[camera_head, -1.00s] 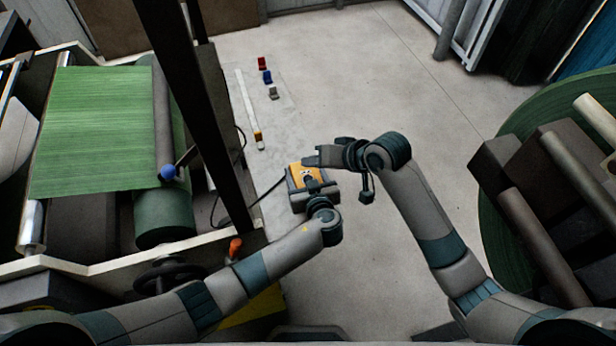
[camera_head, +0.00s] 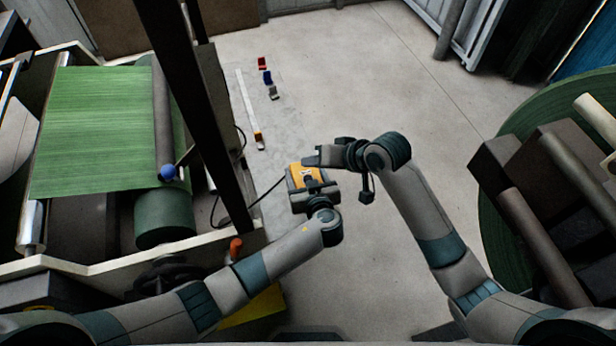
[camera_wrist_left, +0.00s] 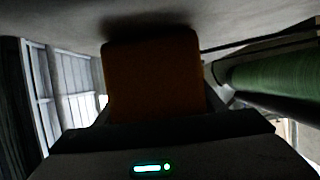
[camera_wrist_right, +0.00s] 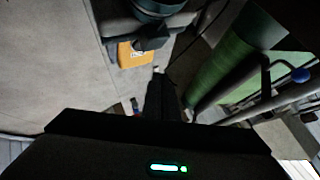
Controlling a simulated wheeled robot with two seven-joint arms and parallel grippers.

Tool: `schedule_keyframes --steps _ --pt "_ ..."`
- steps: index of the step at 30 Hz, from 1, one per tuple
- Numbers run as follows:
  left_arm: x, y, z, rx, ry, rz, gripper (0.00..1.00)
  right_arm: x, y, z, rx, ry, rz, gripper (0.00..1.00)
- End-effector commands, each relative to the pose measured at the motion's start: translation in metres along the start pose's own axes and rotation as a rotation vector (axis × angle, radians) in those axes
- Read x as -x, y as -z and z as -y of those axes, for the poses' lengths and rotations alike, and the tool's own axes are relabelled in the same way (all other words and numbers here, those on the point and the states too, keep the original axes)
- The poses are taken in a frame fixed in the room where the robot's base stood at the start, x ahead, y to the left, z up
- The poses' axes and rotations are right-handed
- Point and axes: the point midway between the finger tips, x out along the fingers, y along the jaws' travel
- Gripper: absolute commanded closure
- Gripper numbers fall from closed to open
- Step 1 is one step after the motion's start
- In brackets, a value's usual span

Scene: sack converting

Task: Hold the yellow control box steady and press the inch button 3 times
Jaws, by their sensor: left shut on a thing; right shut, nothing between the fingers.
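The yellow control box (camera_head: 306,174) hangs in front of me in the head view, with a dark cable running from it to the left. My left gripper (camera_head: 313,189) is shut on its near side; in the left wrist view the box (camera_wrist_left: 153,75) fills the space between the fingers and looks dark orange. My right gripper (camera_head: 312,156) is shut and empty, its fingertips just beyond the box's far edge. The right wrist view shows the box (camera_wrist_right: 132,54) beyond the closed fingers (camera_wrist_right: 158,75), apart from them. The inch button is too small to tell.
A machine with a green web (camera_head: 95,130) and a green roller (camera_head: 163,218) stands at the left, with a dark upright post (camera_head: 190,100). A large green reel (camera_head: 510,240) is at the right.

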Motion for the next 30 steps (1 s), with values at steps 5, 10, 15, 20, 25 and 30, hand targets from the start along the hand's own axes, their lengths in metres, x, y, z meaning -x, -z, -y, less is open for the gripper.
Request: schedule_keyframes --steps 5,10,15,20,25,30 --pt "0.0 0.0 0.0 0.0 0.0 0.0 0.66 0.0 0.0 0.0 0.0 0.0 0.0 1.0" --pt "0.0 0.0 0.0 0.0 0.0 0.0 0.66 0.0 0.0 0.0 0.0 0.0 0.0 1.0" --pt "0.0 0.0 0.0 0.0 0.0 0.0 0.66 0.0 0.0 0.0 0.0 0.0 0.0 1.0" --pt "0.0 0.0 0.0 0.0 0.0 0.0 0.66 0.0 0.0 0.0 0.0 0.0 0.0 1.0" --pt "0.0 0.0 0.0 0.0 0.0 0.0 0.66 0.001 0.001 0.0 0.0 0.0 0.0 1.0" --pt "0.0 0.0 0.0 0.0 0.0 0.0 0.66 0.011 0.011 0.007 0.005 0.0 -0.003 1.0"
